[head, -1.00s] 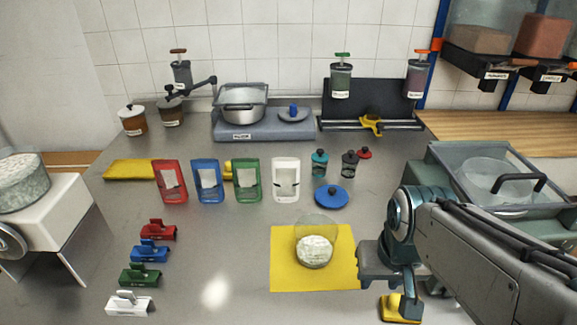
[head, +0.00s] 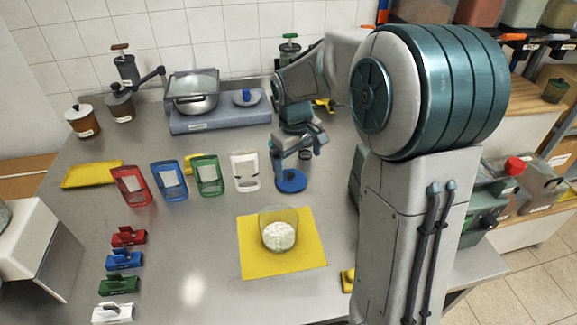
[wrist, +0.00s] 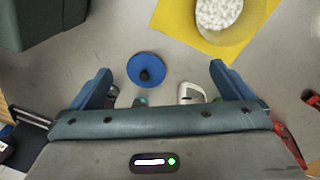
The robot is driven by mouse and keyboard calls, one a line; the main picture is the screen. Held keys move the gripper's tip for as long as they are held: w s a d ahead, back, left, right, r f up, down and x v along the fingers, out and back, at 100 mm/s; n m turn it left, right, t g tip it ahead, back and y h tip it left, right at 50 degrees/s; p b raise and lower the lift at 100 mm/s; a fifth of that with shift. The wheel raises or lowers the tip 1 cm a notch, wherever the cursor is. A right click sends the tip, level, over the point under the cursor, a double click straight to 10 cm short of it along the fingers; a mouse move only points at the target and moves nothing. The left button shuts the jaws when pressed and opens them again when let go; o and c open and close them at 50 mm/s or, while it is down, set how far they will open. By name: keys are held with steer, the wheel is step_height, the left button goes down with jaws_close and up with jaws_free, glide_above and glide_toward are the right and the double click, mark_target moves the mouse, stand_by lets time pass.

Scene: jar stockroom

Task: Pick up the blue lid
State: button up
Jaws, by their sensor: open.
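The blue lid (head: 291,182) is a round disc with a knob and lies flat on the grey counter, right of the white frame and behind the yellow mat. In the wrist view the lid (wrist: 147,68) appears between the finger lines, left of centre, with its dark knob up. My gripper (head: 297,155) hangs above the lid in the head view, pointing down. In the wrist view my gripper (wrist: 161,70) has its two fingers wide apart and nothing between them. The gap in height to the lid is hard to judge.
A glass jar of white contents (head: 279,232) stands on the yellow mat (head: 308,260). Red, blue, green and white frames (head: 245,172) stand left of the lid. A scale (head: 205,122) bearing a pot (head: 194,97) stands behind. Counter between lid and mat is clear.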

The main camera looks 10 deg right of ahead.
steer(key=w+f+n+p, duration=0.35)
steer(key=w+p, duration=0.25)
steer(key=w, duration=0.7)
steer(key=y+p, duration=0.1)
steer(key=p, duration=0.1)
glide_above(291, 174)
steer(key=shift+g, duration=0.4)
steer(key=f, duration=0.9)
steer(key=shift+w+a+f, duration=0.2)
steer(key=shift+w+a, duration=0.1)
steer(key=shift+a, duration=0.05)
steer(key=f, duration=0.1)
steer(key=f+p, duration=0.1)
steer(key=f, duration=0.1)
steer(key=f+p, duration=0.1)
steer(key=shift+s+d+f, duration=0.2)
steer(key=shift+s+d, duration=0.05)
steer(key=shift+d, duration=0.15)
steer(key=shift+f, duration=0.55)
steer(key=c, duration=0.6)
